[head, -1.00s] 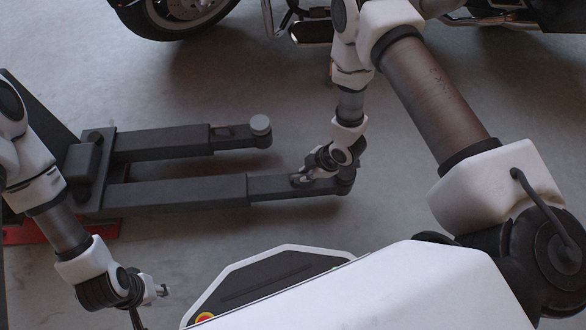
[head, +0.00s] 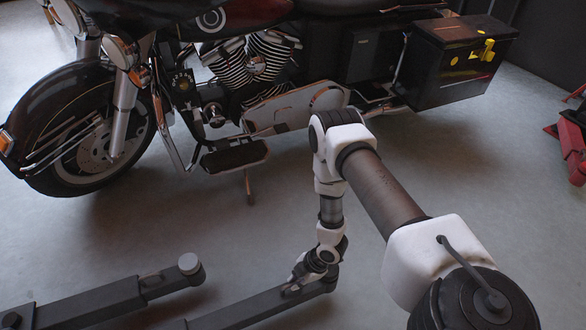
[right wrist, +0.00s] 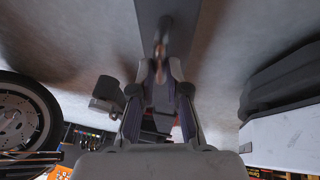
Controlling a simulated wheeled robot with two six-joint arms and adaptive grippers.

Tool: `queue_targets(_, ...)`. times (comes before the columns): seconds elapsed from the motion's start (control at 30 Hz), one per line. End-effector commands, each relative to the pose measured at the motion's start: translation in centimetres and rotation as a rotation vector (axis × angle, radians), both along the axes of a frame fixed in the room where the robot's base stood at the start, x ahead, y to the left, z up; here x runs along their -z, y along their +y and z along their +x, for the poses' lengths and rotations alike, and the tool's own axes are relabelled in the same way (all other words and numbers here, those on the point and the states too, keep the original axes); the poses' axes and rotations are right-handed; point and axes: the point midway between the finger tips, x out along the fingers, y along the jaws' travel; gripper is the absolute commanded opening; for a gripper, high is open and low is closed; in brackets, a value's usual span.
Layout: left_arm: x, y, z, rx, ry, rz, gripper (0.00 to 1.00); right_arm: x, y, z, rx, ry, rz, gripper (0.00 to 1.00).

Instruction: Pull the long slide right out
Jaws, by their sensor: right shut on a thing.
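The long slide (head: 255,311) is the dark grey bar running out of the nearer lift arm at the bottom of the head view. My right gripper (head: 298,283) is over its outer part, close to the round end. In the right wrist view the gripper (right wrist: 160,72) is shut on a small upright grip on the slide, and the slide (right wrist: 170,18) runs away behind it. The slide's inner end is cut off by the head view's lower edge. My left gripper is out of view.
The farther lift arm (head: 90,308), with a round pad (head: 189,263) at its tip, lies parallel at the lower left. A motorcycle (head: 250,100) stands behind, its footboard (head: 235,155) low over the floor. Red equipment (head: 572,140) is at the right edge. Floor right of the slide's tip is clear.

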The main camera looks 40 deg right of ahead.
Motion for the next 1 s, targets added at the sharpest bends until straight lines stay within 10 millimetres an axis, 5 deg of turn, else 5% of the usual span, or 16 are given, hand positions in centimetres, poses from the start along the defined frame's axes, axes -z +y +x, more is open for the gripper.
queue_targets(0.1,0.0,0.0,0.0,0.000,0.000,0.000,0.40,0.1,-0.4,-0.1,0.011,0.006,-0.006,0.00)
queue_targets(0.13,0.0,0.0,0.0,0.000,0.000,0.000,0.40,0.1,-0.4,-0.1,0.010,0.006,-0.006,0.25)
queue_targets(0.2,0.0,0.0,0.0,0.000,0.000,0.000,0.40,0.1,-0.4,-0.1,0.010,0.005,-0.005,0.39)
queue_targets(0.57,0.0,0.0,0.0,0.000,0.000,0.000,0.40,-0.5,-0.5,-0.1,0.008,0.002,-0.003,0.39)
queue_targets(1.0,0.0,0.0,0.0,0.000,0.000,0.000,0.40,-9.5,-3.8,-2.9,0.019,0.000,-0.001,0.39)
